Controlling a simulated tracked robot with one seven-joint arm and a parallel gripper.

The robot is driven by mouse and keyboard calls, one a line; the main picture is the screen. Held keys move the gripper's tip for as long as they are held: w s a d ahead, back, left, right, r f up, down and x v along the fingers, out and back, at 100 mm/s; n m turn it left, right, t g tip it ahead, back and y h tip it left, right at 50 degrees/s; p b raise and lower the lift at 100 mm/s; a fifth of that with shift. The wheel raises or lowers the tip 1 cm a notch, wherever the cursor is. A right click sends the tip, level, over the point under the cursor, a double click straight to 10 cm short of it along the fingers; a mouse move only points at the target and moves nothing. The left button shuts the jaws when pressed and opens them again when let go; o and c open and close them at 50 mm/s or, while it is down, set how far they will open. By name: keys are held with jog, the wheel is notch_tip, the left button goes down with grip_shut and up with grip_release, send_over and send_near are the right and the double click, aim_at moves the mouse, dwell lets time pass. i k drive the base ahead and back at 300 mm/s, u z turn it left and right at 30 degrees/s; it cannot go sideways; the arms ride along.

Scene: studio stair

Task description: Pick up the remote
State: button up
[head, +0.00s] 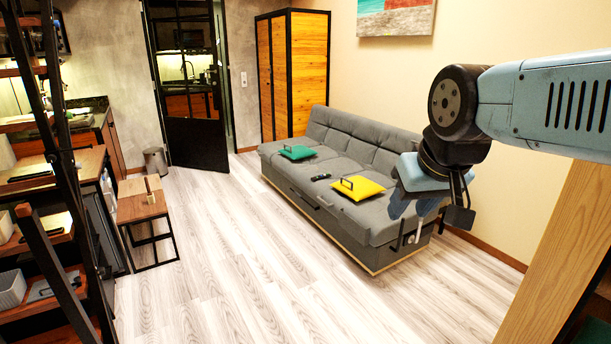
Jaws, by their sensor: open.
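A small dark remote (321,177) lies flat on the seat of the grey sofa (375,222). My gripper (410,230) hangs at the right, in front of the near end of the sofa in the picture. Its jaws point down and are open, with nothing seen between them. It is apart from the remote, to the right of it and closer to the camera.
The wooden floor (215,265) left of the sofa is clear. A small wooden bench (143,207) stands at the left, near a dark-railed stair (60,190). A bin (156,161) stands by the glass door (190,90). A wooden cabinet (292,75) stands behind the sofa.

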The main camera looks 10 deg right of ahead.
aim_at(318, 178)
jog(key=i, duration=2.5)
jog(key=z, duration=0.1)
jog(key=k, duration=0.55)
jog(key=u, duration=0.45)
jog(key=i, duration=2.45)
jog(key=z, duration=0.95)
